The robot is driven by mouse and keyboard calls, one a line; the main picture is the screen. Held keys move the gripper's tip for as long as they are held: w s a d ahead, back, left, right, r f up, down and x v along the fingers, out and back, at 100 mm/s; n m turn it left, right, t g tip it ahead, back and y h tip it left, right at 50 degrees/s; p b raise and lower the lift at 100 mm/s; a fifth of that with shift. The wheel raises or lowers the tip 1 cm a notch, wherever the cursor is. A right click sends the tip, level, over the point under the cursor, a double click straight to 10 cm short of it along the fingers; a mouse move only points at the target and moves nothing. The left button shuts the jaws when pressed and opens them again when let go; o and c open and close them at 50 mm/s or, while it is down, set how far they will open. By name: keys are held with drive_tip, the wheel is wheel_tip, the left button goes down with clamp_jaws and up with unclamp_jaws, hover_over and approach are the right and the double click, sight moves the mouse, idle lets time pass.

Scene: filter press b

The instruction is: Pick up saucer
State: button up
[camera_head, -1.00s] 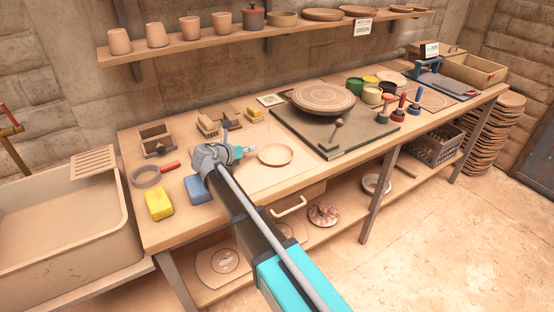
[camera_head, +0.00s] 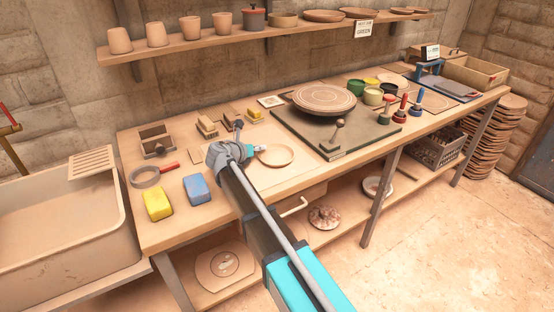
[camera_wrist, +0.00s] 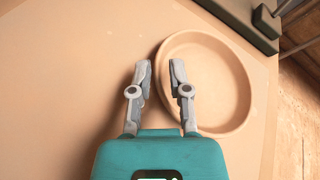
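The saucer (camera_head: 279,155) is a shallow, round, tan clay dish with a raised rim. It lies flat and empty on a pale board on the workbench. It also shows in the wrist view (camera_wrist: 218,85), right of centre. My gripper (camera_wrist: 160,69) is open and empty. Its left finger is outside the saucer's left rim and its right finger appears over the inside, with the rim between them. I cannot tell how far the tips are above the board. In the head view my gripper (camera_head: 255,149) is at the saucer's left edge, partly hidden by my arm.
A yellow sponge (camera_head: 157,204) and a blue sponge (camera_head: 197,189) lie at the bench's front left. A dark slab (camera_head: 311,134) with a round wheel (camera_head: 323,99) stands right of the saucer. Small wooden blocks (camera_head: 208,126) are behind. A shelf (camera_head: 290,33) runs above the bench.

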drive_tip(key=shift+x, duration=1.15)
drive_tip(key=shift+c, duration=0.3)
clamp_jaws()
